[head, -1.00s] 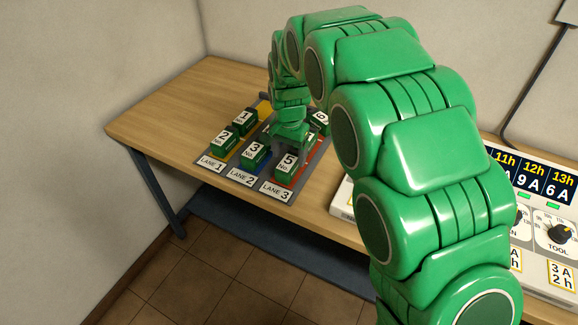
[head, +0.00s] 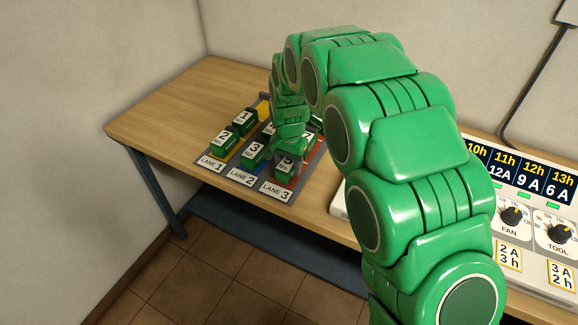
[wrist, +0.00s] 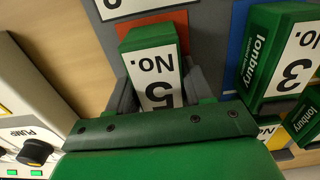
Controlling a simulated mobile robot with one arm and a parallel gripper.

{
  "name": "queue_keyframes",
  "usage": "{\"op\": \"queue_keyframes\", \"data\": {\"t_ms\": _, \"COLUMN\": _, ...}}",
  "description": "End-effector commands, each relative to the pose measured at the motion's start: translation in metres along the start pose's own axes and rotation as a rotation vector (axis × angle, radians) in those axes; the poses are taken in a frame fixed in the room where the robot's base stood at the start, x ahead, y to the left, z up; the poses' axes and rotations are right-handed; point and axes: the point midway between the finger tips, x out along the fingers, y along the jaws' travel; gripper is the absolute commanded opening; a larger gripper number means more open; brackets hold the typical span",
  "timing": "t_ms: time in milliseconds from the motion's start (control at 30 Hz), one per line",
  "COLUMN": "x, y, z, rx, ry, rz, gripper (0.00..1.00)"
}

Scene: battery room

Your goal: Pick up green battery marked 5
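The green battery marked 5 (head: 285,171) stands at the front of lane 3 on the grey mat, its upper part partly covered by my gripper (head: 288,156) in the head view. In the wrist view the battery's white label with "No. 5" (wrist: 157,72) faces the camera. My gripper (wrist: 160,94) is down around it, with one grey finger on each side of the battery. The fingers look open, close to its sides; I see no clear grip. The fingertips are mostly hidden in the head view.
Battery 3 (head: 252,154) stands in the neighbouring lane 2. Batteries 2 (head: 223,140) and 1 (head: 243,122) stand in lane 1. A charger panel with knobs (head: 520,215) is on the right. The table's left part (head: 165,115) is clear.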

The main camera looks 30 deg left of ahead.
Motion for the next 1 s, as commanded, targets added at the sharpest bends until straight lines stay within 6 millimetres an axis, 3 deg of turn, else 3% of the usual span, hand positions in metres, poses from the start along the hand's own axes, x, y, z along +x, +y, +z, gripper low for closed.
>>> {"op": "queue_keyframes", "data": {"t_ms": 33, "x": 0.000, "y": 0.000, "z": 0.000, "rx": 0.000, "ry": 0.000, "rz": 0.000, "gripper": 0.27}}
{"op": "queue_keyframes", "data": {"t_ms": 200, "x": 0.000, "y": 0.000, "z": 0.000, "rx": 0.000, "ry": 0.000, "rz": 0.000, "gripper": 0.00}}
{"op": "queue_keyframes", "data": {"t_ms": 567, "x": -0.003, "y": 0.000, "z": -0.001, "rx": 0.000, "ry": 0.002, "rz": -0.001, "gripper": 0.00}}
{"op": "queue_keyframes", "data": {"t_ms": 833, "x": -0.033, "y": -0.001, "z": -0.002, "rx": 0.001, "ry": 0.007, "rz": -0.006, "gripper": 0.00}}
{"op": "queue_keyframes", "data": {"t_ms": 1000, "x": -0.046, "y": 0.008, "z": 0.009, "rx": 0.000, "ry": 0.002, "rz": 0.000, "gripper": 0.00}}
